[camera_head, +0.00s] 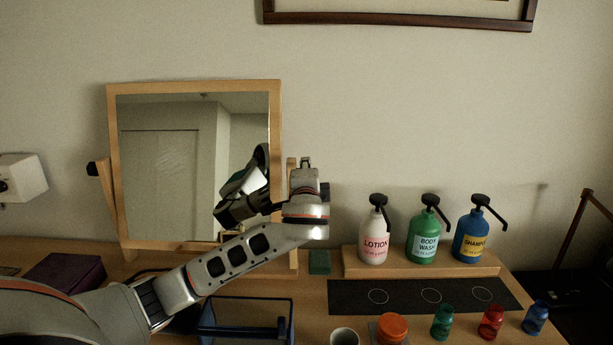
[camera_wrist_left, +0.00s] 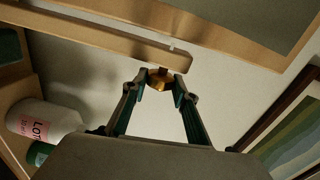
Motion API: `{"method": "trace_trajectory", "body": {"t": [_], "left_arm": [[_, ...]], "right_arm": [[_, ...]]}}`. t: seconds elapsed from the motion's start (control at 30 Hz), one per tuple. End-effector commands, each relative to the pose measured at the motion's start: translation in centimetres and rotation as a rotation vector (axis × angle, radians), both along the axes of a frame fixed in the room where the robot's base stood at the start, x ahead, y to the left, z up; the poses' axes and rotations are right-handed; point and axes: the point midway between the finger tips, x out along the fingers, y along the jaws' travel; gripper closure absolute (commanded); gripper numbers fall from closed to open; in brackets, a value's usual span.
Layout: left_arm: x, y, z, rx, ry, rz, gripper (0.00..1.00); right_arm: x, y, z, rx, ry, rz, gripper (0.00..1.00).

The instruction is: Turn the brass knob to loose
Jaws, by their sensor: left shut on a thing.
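The brass knob (camera_wrist_left: 160,80) shows in the left wrist view, beside the end of the mirror's wooden post (camera_wrist_left: 110,38). My left gripper (camera_wrist_left: 161,88) is shut on the knob, with one fingertip on each side of it. In the head view my left arm reaches across to the right side of the wooden-framed mirror (camera_head: 194,87), and its wrist hides the knob and my fingertips. The mirror stands on the table and reflects part of my arm. My right gripper is in neither view.
Right of the mirror, a wooden riser (camera_head: 425,263) holds a lotion bottle (camera_head: 374,240), a green body wash bottle (camera_head: 424,240) and a blue shampoo bottle (camera_head: 471,240). A black mat (camera_head: 400,296) and small bottles lie in front. A blue-rimmed tray (camera_head: 270,300) sits below my arm.

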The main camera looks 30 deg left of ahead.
Motion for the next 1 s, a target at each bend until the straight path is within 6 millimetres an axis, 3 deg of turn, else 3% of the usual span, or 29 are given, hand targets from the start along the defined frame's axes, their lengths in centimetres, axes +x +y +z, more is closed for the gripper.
{"method": "trace_trajectory", "body": {"t": [0.3,0.77,0.8,0.87,1.0], "left_arm": [[0.05,-0.08,-0.45,0.037,-0.056,-0.002,0.93],[0.06,-0.10,-0.36,0.043,-0.066,-0.002,0.93],[0.06,-0.10,-0.36,0.043,-0.066,-0.002,0.69],[0.06,-0.09,-0.34,0.043,-0.066,-0.002,0.55],[0.05,-0.07,-0.28,0.043,-0.067,-0.002,0.55]], "right_arm": [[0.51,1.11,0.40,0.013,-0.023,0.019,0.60],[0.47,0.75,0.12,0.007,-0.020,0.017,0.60],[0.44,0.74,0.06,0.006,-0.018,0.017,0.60],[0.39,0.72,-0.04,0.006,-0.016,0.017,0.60],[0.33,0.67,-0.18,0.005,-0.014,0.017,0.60]]}}
